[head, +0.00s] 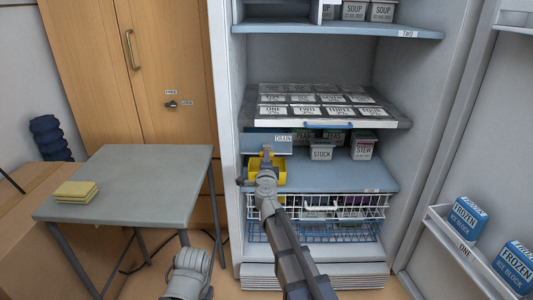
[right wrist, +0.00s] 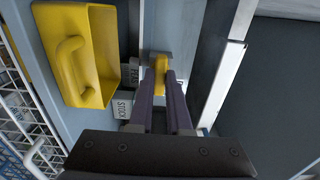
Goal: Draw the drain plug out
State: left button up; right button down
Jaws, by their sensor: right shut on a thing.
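The small yellow drain plug (right wrist: 160,66) is between the fingertips of my right gripper (right wrist: 160,84) in the right wrist view. The gripper is shut on the plug. The plug's far end is against a grey plate, and I cannot tell how deep it sits. A yellow tub with a handle (head: 281,175) is just below and behind the gripper, partly hidden; it also shows in the right wrist view (right wrist: 104,50). My left gripper is not in view.
A wire basket (head: 318,208) is below. The fridge door (head: 455,245) stands open at right.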

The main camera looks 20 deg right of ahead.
jog(key=shift+s+a, duration=0.15)
jog(key=shift+s, duration=0.5)
dwell(0.4)
jog(key=v, duration=0.3)
jog(key=shift+s+a, duration=0.1)
jog(key=shift+s, duration=0.15)
dwell(0.4)
